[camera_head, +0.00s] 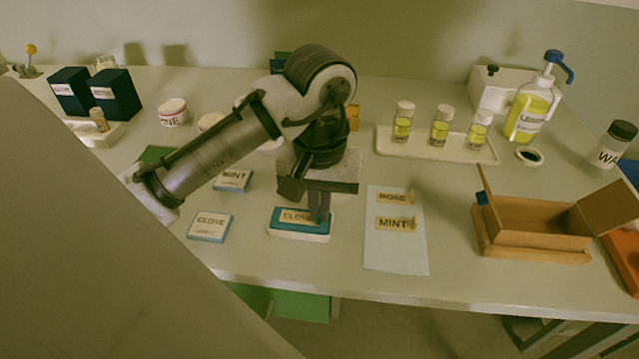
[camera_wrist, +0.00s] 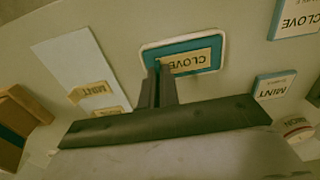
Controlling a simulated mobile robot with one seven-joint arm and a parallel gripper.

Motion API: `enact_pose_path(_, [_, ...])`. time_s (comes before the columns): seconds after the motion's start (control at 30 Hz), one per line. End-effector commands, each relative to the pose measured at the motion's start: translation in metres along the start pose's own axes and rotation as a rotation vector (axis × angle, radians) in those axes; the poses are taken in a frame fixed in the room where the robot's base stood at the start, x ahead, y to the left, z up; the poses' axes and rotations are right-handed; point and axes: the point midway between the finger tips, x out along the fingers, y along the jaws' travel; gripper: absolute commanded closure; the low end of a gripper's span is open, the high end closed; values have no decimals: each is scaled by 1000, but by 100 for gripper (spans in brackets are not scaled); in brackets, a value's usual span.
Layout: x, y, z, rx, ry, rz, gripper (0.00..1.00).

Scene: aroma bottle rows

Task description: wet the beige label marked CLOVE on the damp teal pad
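The beige label marked CLOVE (camera_head: 295,216) lies flat over the teal pad (camera_head: 291,228), which sits in a white tray; I cannot tell how firmly they touch. In the wrist view the label (camera_wrist: 196,61) is inside the rim of the pad (camera_wrist: 214,43). My gripper (camera_head: 318,216) points down at the label's right end. In the wrist view its narrow fingers (camera_wrist: 158,72) are close together at that end and look shut on the label's tab, which they hide.
A CLOVE card (camera_head: 210,227) and a MINT card (camera_head: 232,181) lie left. An open wooden box (camera_head: 530,222) and a tray of bottles (camera_head: 440,150) stand right.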

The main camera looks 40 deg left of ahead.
Motion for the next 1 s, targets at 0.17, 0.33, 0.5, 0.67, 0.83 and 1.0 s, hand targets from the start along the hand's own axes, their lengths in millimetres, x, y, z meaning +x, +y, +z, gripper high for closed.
enact_pose_path(0.17, [-2,0,0,1,-3,0,100])
enact_pose_path(0.33, [-15,0,0,1,-2,1,100])
enact_pose_path(0.5, [-29,0,0,0,-1,2,100])
enact_pose_path(0.67, [-42,0,0,0,-1,1,100])
enact_pose_path(0.83, [-56,0,0,0,-1,1,100])
enact_pose_path(1.0, [-68,0,0,0,0,1,100])
